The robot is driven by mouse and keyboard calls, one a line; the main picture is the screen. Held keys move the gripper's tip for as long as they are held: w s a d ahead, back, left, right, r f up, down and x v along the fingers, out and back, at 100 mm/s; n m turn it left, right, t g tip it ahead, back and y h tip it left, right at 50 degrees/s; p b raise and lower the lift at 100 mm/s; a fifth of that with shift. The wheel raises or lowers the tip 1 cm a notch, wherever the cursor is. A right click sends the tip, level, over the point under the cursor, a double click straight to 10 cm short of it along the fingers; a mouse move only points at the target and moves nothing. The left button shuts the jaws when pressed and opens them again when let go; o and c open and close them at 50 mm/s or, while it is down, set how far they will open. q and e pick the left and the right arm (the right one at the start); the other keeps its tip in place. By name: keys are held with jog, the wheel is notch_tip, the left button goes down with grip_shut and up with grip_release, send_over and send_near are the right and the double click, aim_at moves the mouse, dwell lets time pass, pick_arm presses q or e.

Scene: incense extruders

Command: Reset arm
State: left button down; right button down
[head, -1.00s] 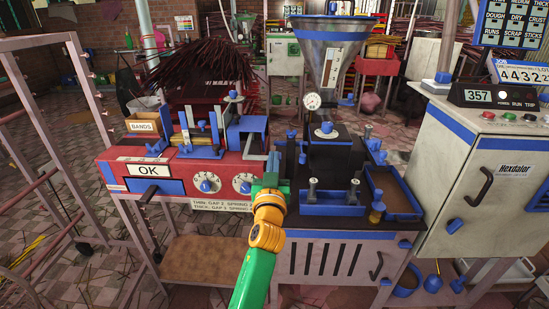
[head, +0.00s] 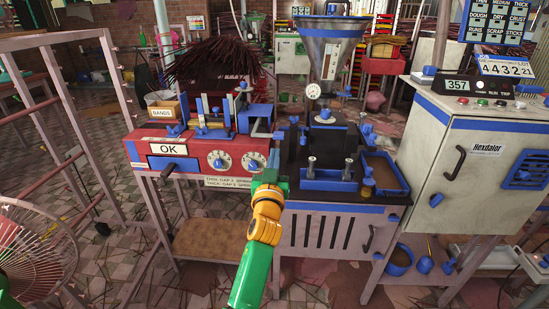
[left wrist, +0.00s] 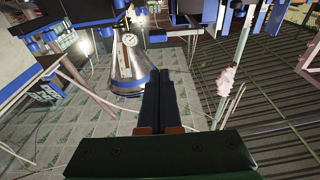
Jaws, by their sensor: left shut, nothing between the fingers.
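My left arm, green with a yellow-orange wrist, reaches up from the bottom middle of the head view. Its gripper (head: 273,168) is in front of the gap between the red machine (head: 195,155) and the dark extruder bench (head: 345,207). The two fingers also show in the left wrist view (left wrist: 163,100), side by side, closed and empty. I cannot tell from the head view whether the gripper touches either machine. My right gripper is not in view.
A steel hopper (head: 328,50) stands above the bench. A grey control cabinet (head: 470,150) is at right. Tiled floor lies between rack and red machine.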

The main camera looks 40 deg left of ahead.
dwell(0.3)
pick_arm(q)
jog(key=s+d+f+m+g+h+p, duration=0.2)
jog(key=d+f, duration=0.2)
jog(key=f, duration=0.5)
jog(key=s+d+f+m+g+h+p, duration=0.2)
jog(key=s+d+f+h, duration=0.1)
jog(key=f, duration=0.6)
jog(key=s+d+f+m+g+h+p, duration=0.2)
jog(key=d+f, duration=0.2)
jog(key=f, duration=0.5)
jog(key=s+d+f+m+g+h+p, duration=0.1)
jog(key=s+d+f+g+h+p, duration=0.2)
jog(key=s+f, duration=0.9)
jog(key=s+f+g, duration=0.2)
jog(key=s+g, duration=0.1)
jog(key=s, duration=1)
jog(key=s+d+f+m+g+p, duration=0.1)
jog(key=s+g, duration=0.3)
jog(key=s, duration=0.9)
jog(key=shift+d+f+m, duration=0.15)
jog(key=shift+f+m, duration=0.15)
jog(key=shift+f, duration=0.2)
